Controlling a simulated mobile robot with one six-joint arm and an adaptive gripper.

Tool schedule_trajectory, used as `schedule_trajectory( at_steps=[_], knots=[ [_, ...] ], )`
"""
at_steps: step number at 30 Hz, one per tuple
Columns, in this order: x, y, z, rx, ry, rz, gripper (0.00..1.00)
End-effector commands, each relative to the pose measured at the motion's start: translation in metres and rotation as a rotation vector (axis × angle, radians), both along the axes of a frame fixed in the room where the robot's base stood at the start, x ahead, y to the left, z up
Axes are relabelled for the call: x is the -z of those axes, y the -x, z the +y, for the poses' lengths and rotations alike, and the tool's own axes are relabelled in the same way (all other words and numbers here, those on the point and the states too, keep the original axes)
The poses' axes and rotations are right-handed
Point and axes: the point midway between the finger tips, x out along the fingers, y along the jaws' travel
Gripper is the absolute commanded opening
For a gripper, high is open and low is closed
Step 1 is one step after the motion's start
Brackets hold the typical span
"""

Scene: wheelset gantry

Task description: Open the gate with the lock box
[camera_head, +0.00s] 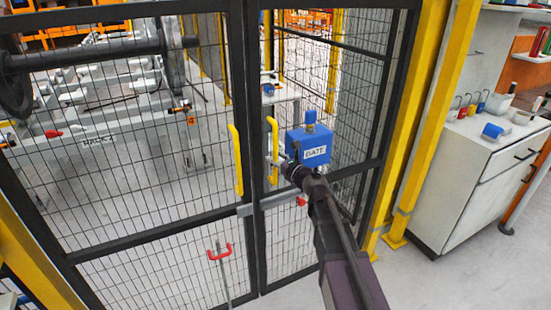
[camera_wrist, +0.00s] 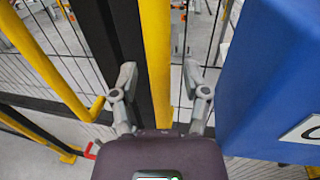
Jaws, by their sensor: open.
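The gate (camera_head: 254,130) is a black-framed mesh gate with two leaves, which stand in line. A yellow upright handle (camera_head: 236,160) is on the left leaf and another yellow handle (camera_head: 273,145) is on the right leaf. The blue lock box (camera_head: 308,150), labelled GATE, is on the right leaf beside that handle; its blue side fills the right of the wrist view (camera_wrist: 270,80). My gripper (camera_head: 277,162) is at the right leaf's handle, left of the box. In the wrist view its open fingers (camera_wrist: 160,78) stand either side of the yellow bar (camera_wrist: 157,50); contact cannot be told.
A grey latch bar (camera_head: 265,203) with a red knob (camera_head: 301,201) crosses the gate below the handles. A red-handled floor bolt (camera_head: 220,253) is on the left leaf. Yellow posts (camera_head: 415,130) and a white cabinet (camera_head: 475,180) stand at the right.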

Motion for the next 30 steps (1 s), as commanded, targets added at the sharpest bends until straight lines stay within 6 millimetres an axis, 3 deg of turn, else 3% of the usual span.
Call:
schedule_trajectory(
  at_steps=[11,17,30],
  knots=[
    [0.0,-0.0021,0.0017,0.0,0.0,0.0,0.6],
    [0.0,-0.002,0.0016,0.0,0.0,0.0,0.0],
    [0.0001,0.0011,-0.0025,-0.011,0.0,0.0,0.0]
  ],
)
